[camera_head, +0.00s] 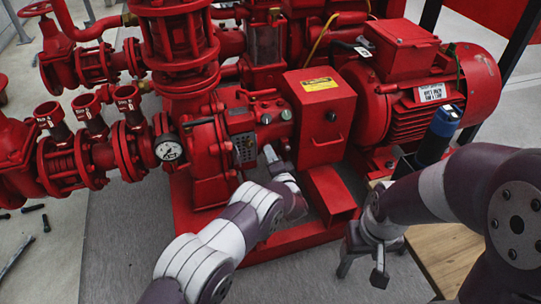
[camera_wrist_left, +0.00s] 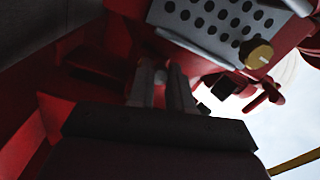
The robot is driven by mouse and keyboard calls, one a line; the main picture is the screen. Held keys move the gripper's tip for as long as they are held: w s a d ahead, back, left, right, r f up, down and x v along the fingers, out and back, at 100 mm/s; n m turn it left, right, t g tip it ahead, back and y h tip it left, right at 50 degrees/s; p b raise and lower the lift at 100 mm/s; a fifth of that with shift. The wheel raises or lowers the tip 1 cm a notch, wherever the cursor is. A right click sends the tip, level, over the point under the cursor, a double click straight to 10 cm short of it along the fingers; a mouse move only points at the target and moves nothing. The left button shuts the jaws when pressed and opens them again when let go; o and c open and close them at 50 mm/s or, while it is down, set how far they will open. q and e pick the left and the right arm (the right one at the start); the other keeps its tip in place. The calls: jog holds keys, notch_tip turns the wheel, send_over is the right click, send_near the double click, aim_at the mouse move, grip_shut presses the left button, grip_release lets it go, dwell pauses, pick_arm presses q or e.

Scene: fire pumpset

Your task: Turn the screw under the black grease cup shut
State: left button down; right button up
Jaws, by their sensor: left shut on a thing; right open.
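My left gripper (camera_head: 277,154) reaches in to the front of the red pump housing (camera_head: 209,160), below the perforated plate (camera_head: 244,148). In the left wrist view its two fingers (camera_wrist_left: 163,88) are close together in dark shadow, shut on a small part that looks like the screw. The screw itself is mostly hidden between the fingers. A small black part (camera_wrist_left: 222,86), possibly the black grease cup, shows right of the fingers. My right gripper (camera_head: 364,255) is open and empty, low in front of the red base, away from the pump.
A red box with a yellow label (camera_head: 317,115) stands right of my left gripper. A black and blue bottle (camera_head: 440,130) stands by a wooden surface (camera_head: 445,255). A pressure gauge (camera_head: 168,148) is at left.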

pick_arm(q)
jog(key=c, duration=1)
grip_release()
jog(key=shift+c, duration=0.2)
jog(key=p+v, duration=0.6)
jog(key=v, duration=0.6)
jog(key=shift+s, duration=0.35)
jog(key=shift+d, duration=0.15)
